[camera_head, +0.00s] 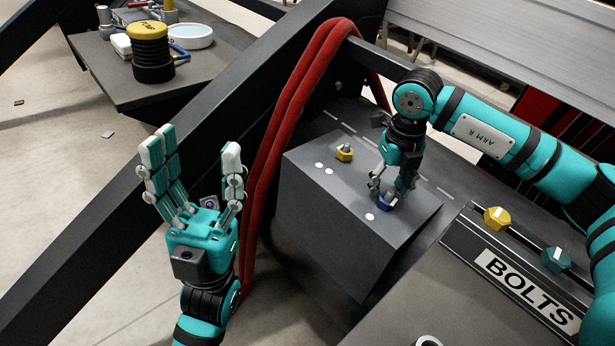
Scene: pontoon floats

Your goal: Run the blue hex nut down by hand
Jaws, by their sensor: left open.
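The blue hex nut (386,204) is at the top face of the grey block (345,240), near its right side. My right gripper (388,193) points down over it, with its fingers close around the nut and partly hiding it. The stud under the nut is hidden, so I cannot tell how far down the nut sits. My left gripper (205,170) is open and empty, fingers pointing up, left of the block and apart from it.
A yellow nut (345,153) sits on the block's far side. A BOLTS tray (460,245) at right holds a yellow nut (497,217) and a green nut (556,259). Red hoses (283,125) arch between my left gripper and the block. A dark table (115,85) stands back left.

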